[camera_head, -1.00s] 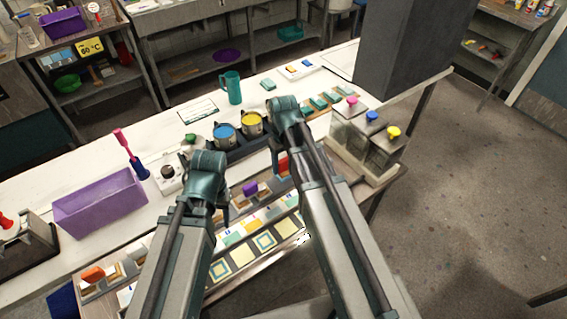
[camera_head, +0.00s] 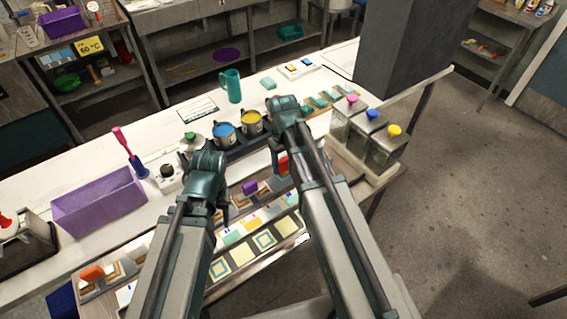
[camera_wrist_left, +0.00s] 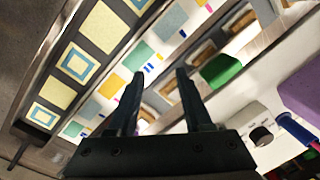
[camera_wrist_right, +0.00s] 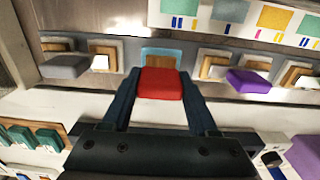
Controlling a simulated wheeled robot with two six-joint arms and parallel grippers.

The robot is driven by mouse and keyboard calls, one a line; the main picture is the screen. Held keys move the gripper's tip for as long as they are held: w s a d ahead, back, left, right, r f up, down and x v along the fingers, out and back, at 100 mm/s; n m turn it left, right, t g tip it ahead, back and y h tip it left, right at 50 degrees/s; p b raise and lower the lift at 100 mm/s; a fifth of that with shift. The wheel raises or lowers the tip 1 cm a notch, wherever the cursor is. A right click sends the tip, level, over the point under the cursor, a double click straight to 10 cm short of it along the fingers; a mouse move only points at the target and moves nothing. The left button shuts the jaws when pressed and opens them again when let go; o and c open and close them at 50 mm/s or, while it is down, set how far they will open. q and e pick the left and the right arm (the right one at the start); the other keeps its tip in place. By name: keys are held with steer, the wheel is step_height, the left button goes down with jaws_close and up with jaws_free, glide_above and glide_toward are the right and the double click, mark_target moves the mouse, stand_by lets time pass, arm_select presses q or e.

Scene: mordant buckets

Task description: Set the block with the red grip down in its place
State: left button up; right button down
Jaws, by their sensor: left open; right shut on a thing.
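The block with the red grip (camera_wrist_right: 160,84) is held between the fingers of my right gripper (camera_wrist_right: 160,92). A light blue-edged part (camera_wrist_right: 162,55) shows just beyond the grip in the right wrist view; I cannot tell if it is the block or its place. In the head view the red grip (camera_head: 283,165) shows beside my right arm, over the front rack. My left gripper (camera_wrist_left: 159,82) is open and empty above the rack and swatch strip. The underside of the red-grip block is hidden.
Nearby rack blocks have a grey grip (camera_wrist_right: 66,66), a purple grip (camera_wrist_right: 248,80) and a green grip (camera_wrist_left: 220,70). Blue (camera_head: 225,133) and yellow (camera_head: 251,123) dye pots stand behind. A purple bin (camera_head: 100,203) is at left. Lidded jars (camera_head: 375,135) stand at right.

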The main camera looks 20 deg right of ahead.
arm_select(q)
steer(key=shift+f, duration=0.2)
arm_select(e)
steer(key=shift+f, duration=0.2)
arm_select(q)
steer(key=shift+f+b, duration=0.65)
steer(key=shift+b, duration=0.15)
arm_select(e)
steer(key=shift+f, duration=0.6)
arm_select(q)
steer(key=shift+f, duration=0.15)
arm_select(e)
steer(key=shift+f, duration=0.15)
arm_select(q)
steer(key=shift+f+b, duration=0.35)
steer(key=shift+b, duration=0.15)
arm_select(e)
steer(key=shift+f, duration=0.4)
steer(key=shift+c, duration=0.4)
jaws_free()
steer(key=shift+r, duration=0.1)
